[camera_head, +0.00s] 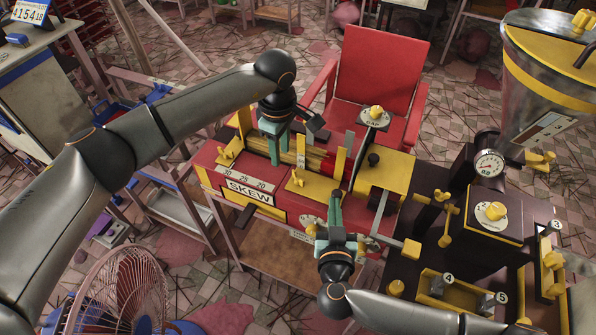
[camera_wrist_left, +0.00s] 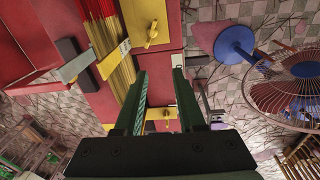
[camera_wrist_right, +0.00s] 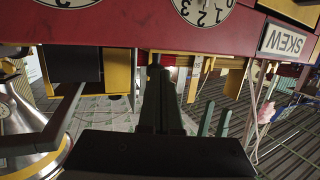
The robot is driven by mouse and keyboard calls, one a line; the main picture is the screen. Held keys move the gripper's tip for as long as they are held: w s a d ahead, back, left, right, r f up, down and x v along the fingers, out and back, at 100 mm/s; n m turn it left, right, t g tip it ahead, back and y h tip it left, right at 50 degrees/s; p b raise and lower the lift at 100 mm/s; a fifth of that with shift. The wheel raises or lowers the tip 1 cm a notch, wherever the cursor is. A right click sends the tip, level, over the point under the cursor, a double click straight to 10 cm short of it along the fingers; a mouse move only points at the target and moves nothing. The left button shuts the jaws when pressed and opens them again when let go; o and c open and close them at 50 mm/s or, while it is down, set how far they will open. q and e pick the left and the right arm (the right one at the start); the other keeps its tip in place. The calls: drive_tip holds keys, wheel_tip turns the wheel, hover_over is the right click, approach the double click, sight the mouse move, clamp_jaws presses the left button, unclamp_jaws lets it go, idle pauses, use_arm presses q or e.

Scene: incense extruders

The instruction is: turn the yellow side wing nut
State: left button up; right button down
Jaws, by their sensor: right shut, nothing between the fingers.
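The red machine (camera_head: 290,212) with the SKEW label has yellow wing nuts on its yellow plates: one at its left end (camera_head: 225,152) and one at its front (camera_head: 298,178). I cannot tell which is the side one. In the left wrist view, one wing nut (camera_wrist_left: 152,35) is beyond the fingers and another (camera_wrist_left: 165,114) shows low between them. My left gripper (camera_head: 276,150) is open above the machine, pointing down, its fingers (camera_wrist_left: 158,78) apart. My right gripper (camera_head: 334,200) is shut and empty at the machine's front right; its fingers (camera_wrist_right: 160,85) are together.
A dark machine (camera_head: 460,225) with a gauge and yellow knobs stands right, beside a large hopper (camera_head: 545,90). A red chair (camera_head: 380,75) is behind. A fan (camera_head: 120,290) stands at front left. Incense sticks (camera_wrist_left: 108,28) lie between the yellow plates.

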sight(298, 176)
use_arm(q)
drive_tip(key=d+r+n+g, duration=0.1)
drive_tip(key=d+r+n, duration=0.1)
drive_tip(key=n, duration=1.3)
drive_tip(key=d+r+n, duration=0.2)
drive_tip(key=n, duration=1.3)
drive_tip(key=shift+n, duration=0.3)
wheel_tip(298, 176, down, 12)
drive_tip(key=shift+w+f, duration=0.15)
drive_tip(key=shift+f, duration=0.05)
clamp_jaws()
drive_tip(key=shift+a, duration=0.1)
